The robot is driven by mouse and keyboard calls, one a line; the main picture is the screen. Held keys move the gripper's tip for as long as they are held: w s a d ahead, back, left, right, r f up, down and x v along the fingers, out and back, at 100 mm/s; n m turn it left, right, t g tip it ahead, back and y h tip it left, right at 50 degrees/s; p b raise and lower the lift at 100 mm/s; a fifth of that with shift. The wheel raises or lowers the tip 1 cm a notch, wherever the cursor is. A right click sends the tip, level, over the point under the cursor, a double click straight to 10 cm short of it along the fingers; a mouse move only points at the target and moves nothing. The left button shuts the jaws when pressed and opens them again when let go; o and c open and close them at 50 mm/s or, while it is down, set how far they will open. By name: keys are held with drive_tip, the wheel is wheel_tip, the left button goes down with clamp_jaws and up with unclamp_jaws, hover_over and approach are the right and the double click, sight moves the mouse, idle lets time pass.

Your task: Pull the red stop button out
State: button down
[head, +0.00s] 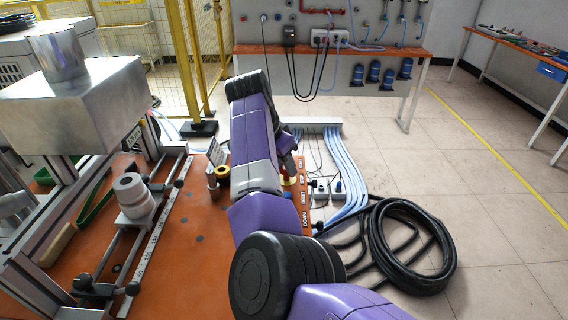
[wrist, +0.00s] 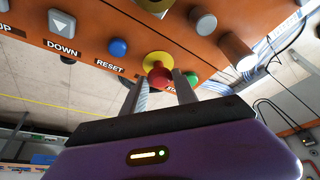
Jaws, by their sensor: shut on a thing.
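The red stop button (wrist: 159,75) sits on a yellow round base (wrist: 160,60) on the orange control panel (wrist: 190,55) in the wrist view. My gripper (wrist: 161,80) has one finger on each side of the red button and is shut on it. The button's underside and the exact finger contact are hard to make out. In the head view my arm covers the button, and only a little yellow (head: 289,181) shows beside the panel (head: 303,205).
A blue reset button (wrist: 118,47) and a green button (wrist: 191,78) flank the stop button closely. A grey knob (wrist: 203,20) and a cylinder (wrist: 237,50) are near. Black coiled hose (head: 400,245) and pale blue hoses (head: 345,170) lie right of the panel.

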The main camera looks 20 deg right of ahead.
drive_tip(key=c, duration=0.9)
unclamp_jaws()
drive_tip(key=shift+r, duration=0.25)
drive_tip(key=shift+c, duration=0.2)
drive_tip(key=v, duration=0.7)
drive_tip(key=shift+a+r, duration=0.15)
drive_tip(key=shift+r, duration=0.2)
drive_tip(key=shift+s, duration=0.1)
